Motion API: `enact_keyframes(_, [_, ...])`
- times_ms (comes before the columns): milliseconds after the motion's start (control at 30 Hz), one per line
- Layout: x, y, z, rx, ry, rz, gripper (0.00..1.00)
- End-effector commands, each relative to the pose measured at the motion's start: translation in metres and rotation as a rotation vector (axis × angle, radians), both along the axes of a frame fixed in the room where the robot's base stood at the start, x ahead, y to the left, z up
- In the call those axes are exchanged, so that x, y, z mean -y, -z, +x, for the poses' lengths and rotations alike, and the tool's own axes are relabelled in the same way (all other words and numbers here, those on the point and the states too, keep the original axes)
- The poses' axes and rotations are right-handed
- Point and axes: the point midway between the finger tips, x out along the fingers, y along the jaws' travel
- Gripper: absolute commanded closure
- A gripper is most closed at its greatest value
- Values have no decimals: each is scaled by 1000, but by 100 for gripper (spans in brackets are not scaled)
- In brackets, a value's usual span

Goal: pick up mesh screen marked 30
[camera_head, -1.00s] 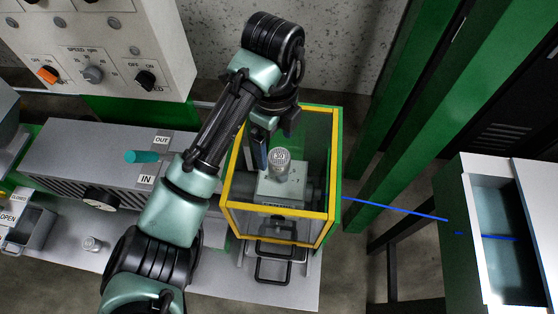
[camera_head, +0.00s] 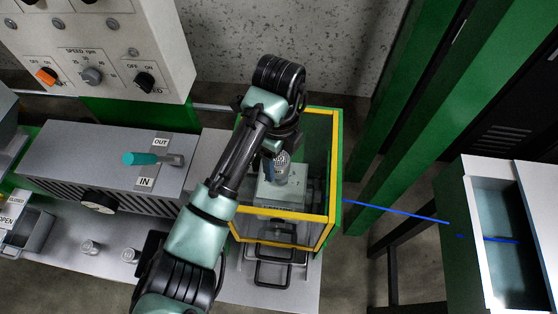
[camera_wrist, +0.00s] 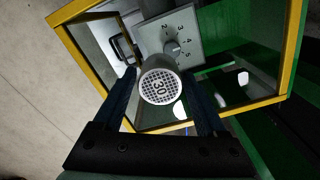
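The mesh screen marked 30 (camera_wrist: 160,87) is a small pale cylinder with a dark mesh top. In the head view the screen (camera_head: 282,157) stands upright on a grey unit (camera_head: 285,188) inside a yellow-framed clear box, partly hidden by my gripper (camera_head: 270,164). In the wrist view my gripper (camera_wrist: 159,76) is open, with one dark finger on each side of the screen. Narrow gaps seem to show between the fingers and the screen, so it does not look gripped. A numbered dial (camera_wrist: 172,46) is beside it.
The yellow frame (camera_head: 285,238) surrounds my gripper closely. A blue cable (camera_head: 395,211) runs right to a white-edged bin (camera_head: 483,235).

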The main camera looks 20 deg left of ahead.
Motion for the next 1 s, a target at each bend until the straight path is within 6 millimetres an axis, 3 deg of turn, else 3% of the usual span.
enact_keyframes(33, [0,0,0,0,0,0,37])
enact_keyframes(400, [0,-1,0,1,0,0,100])
enact_keyframes(633, [0,-2,0,2,0,1,100])
enact_keyframes(767, [-1,-12,2,5,0,2,100])
enact_keyframes(1000, [-2,-67,1,5,0,6,100])
